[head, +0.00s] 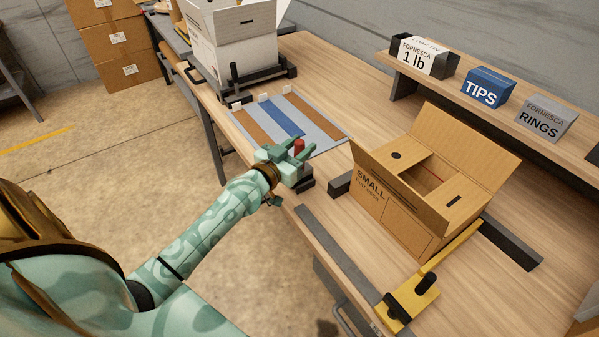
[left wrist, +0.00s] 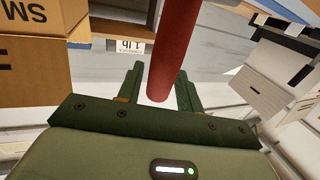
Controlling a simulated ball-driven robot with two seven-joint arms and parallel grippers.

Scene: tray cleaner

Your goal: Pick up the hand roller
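The hand roller's red handle (head: 299,146) stands up by the near edge of the workbench, just in front of the striped mat. In the left wrist view the red handle (left wrist: 176,42) comes down from the top, with its end between the two fingers. My left gripper (head: 292,152) reaches over the bench edge at the handle. Its green fingers (left wrist: 160,92) are apart, one on each side of the handle, with a visible gap. The rest of the roller is hidden behind the gripper in the head view. My right gripper is not in view.
An open brown carton (head: 405,213) stands right of the gripper, with a yellow tool (head: 412,298) in front. The mat (head: 340,130) lies behind. A white box (head: 247,65) stands at the back left. A shelf (head: 465,93) holds small boxes along the right.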

